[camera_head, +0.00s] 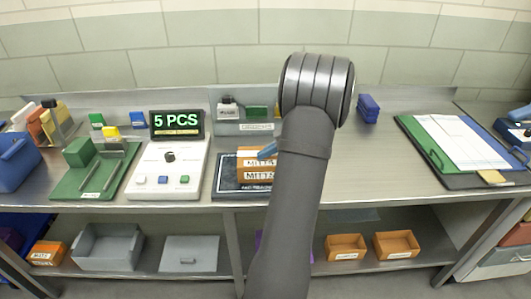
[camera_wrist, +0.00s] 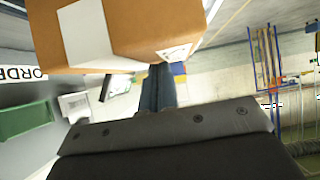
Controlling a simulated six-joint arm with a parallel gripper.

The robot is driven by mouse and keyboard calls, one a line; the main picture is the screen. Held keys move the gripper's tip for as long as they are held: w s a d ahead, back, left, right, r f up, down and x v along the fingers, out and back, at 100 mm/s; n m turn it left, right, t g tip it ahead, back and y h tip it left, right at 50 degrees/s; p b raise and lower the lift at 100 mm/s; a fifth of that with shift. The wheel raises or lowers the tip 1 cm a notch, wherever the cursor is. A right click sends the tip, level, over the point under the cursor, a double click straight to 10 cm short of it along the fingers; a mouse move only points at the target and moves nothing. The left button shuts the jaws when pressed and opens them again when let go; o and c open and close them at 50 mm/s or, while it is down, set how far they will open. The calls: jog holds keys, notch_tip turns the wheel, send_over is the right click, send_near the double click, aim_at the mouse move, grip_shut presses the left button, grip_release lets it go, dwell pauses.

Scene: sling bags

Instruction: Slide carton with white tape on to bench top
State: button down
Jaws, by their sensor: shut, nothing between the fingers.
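A brown carton (camera_wrist: 140,28) with a broad white tape strip and a white label fills the top of the wrist view. In the head view, brown carton surfaces (camera_head: 256,176) with white labels show on a dark lettered board (camera_head: 226,185), partly hidden by my arm. I cannot tell there whether this is one carton or two. My gripper (camera_wrist: 158,72) is shut and empty, its fingertips close to the carton's edge; contact is unclear. The blue fingertips (camera_head: 266,151) also show beside the carton's top in the head view. The steel bench top (camera_head: 365,160) lies around the board.
A white scale-like unit (camera_head: 168,170) with a "5 PCS" display stands left of the board. A green fixture (camera_head: 92,165) is farther left. A grey bin (camera_head: 240,120) stands behind. A clipboard (camera_head: 465,145) lies at right.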

jog(key=d, duration=2.4)
jog(key=shift+d+f, duration=0.3)
jog(key=shift+d, duration=0.05)
jog(key=shift+r, duration=0.1)
